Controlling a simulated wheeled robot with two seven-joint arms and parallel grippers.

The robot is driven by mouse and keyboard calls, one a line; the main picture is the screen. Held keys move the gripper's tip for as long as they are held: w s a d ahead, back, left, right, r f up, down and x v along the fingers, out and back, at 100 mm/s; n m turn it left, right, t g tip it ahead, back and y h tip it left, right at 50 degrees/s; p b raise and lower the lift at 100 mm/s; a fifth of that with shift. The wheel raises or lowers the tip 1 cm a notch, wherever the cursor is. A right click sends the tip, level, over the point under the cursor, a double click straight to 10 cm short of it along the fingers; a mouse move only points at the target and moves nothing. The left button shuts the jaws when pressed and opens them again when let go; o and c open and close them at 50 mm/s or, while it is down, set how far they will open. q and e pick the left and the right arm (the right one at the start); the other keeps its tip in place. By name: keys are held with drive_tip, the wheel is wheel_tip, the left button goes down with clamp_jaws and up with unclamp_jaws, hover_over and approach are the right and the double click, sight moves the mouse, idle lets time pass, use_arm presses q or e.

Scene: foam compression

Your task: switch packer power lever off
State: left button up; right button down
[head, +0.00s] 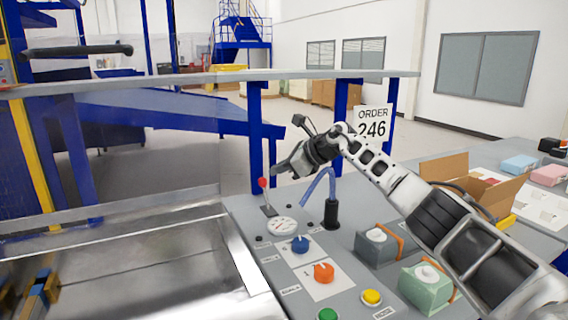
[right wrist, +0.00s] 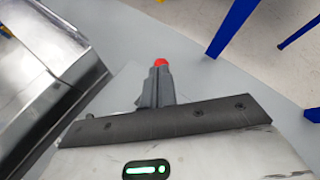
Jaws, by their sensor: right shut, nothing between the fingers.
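The power lever (head: 263,184) is a thin stick with a red knob, on a dark base at the far left corner of the grey control panel (head: 250,235). It stands nearly upright, with a slight lean to the left. My right gripper (head: 279,172) is shut and empty, its fingertips just right of the red knob in the head view. In the right wrist view the shut fingers (right wrist: 155,90) point at the red knob (right wrist: 160,62), which shows just past their tips. I cannot tell whether they touch. The lever's stick is hidden there. My left gripper is not in view.
A round gauge (head: 282,226), a blue knob (head: 300,245), an orange knob (head: 323,272) and a black post with a blue hose (head: 331,213) stand near the lever. A metal basin (head: 130,270) lies left. An open cardboard box (head: 445,167) is at right.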

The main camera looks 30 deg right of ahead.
use_arm(q)
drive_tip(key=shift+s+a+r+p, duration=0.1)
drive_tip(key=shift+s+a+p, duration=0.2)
drive_tip(key=shift+p, duration=0.55)
use_arm(e)
drive_tip(key=s+d+r, duration=0.3)
drive_tip(key=d+r, duration=0.4)
drive_tip(key=r, duration=0.3)
drive_tip(key=shift+d+r, duration=0.15)
drive_tip(key=shift+d, duration=0.15)
